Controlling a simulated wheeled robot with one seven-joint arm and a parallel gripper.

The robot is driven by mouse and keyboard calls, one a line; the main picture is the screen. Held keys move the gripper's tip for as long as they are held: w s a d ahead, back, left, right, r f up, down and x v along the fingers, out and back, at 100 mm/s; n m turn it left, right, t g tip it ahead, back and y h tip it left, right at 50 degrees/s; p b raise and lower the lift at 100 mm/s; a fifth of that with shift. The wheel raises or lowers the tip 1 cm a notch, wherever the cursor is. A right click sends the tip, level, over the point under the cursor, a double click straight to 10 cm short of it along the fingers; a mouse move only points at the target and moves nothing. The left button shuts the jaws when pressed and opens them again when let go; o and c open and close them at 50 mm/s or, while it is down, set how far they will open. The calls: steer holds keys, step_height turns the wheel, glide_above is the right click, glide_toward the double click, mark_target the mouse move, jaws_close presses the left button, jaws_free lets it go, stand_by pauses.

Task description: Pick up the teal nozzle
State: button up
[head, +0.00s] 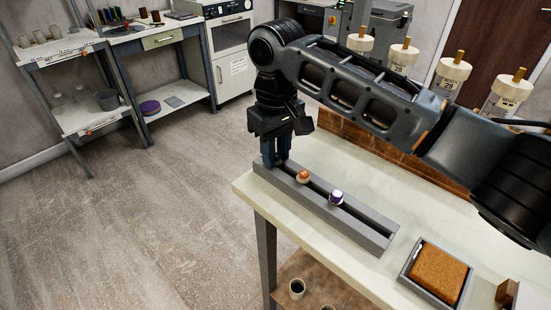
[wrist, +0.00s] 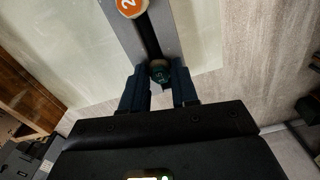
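The teal nozzle (wrist: 160,72) shows in the wrist view as a small dark teal round top between my two fingertips, at the near end of a grey slotted rack (wrist: 184,30). In the head view my gripper (head: 276,158) points straight down at the far left end of the rack (head: 375,240), and its blue fingers hide the nozzle. In the wrist view my gripper (wrist: 160,82) has one finger on each side of the nozzle. The gaps are very small, and I cannot tell whether the fingers touch it.
An orange-topped nozzle (head: 303,176) and a purple one with a white top (head: 336,197) stand farther along the rack. A tray with a brown block (head: 438,273) lies to the right on the pale table (head: 330,158). White numbered containers (head: 453,72) stand behind.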

jaws_close()
